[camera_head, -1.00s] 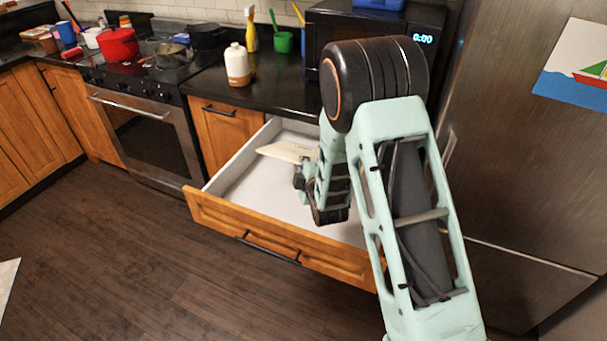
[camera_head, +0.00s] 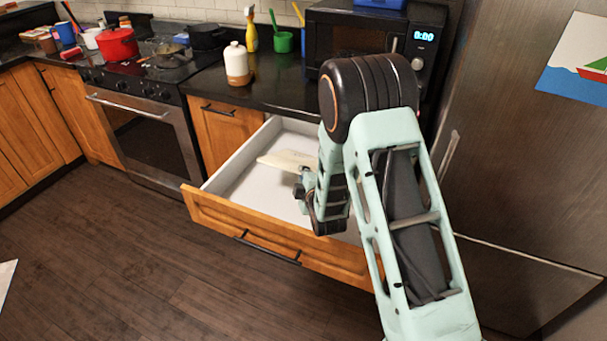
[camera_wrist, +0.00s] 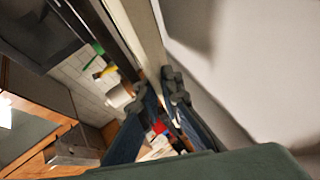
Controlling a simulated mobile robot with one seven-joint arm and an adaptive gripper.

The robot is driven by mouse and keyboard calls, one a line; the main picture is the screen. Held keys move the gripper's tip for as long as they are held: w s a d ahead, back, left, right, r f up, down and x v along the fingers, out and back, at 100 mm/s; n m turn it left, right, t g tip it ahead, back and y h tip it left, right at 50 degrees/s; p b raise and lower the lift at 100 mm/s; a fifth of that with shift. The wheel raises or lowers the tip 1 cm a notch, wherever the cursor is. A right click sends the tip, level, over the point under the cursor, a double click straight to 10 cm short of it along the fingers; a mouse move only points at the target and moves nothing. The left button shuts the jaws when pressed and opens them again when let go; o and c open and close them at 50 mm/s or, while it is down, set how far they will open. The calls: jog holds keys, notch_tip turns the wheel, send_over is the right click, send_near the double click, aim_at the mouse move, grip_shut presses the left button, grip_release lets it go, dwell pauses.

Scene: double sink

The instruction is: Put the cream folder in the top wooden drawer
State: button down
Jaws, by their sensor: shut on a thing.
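The cream folder (camera_head: 285,160) shows as a thin, pale, nearly flat slab over the inside of the open wooden drawer (camera_head: 215,213). My gripper (camera_head: 303,184) is shut on the folder's right end, partly hidden by my own arm in the head view. In the wrist view the folder is a beige strip seen edge-on (camera_wrist: 147,35), running up from between the fingertips of my gripper (camera_wrist: 160,88). The drawer's white interior looks empty apart from the folder. I cannot tell whether the folder touches its bottom.
A black counter (camera_head: 270,93) lies behind the drawer, with a white-and-brown bottle (camera_head: 237,65) and a microwave (camera_head: 318,35). The stove (camera_head: 145,115) stands at left and the steel fridge (camera_head: 520,150) at right.

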jog(key=c, duration=2.1)
grip_release()
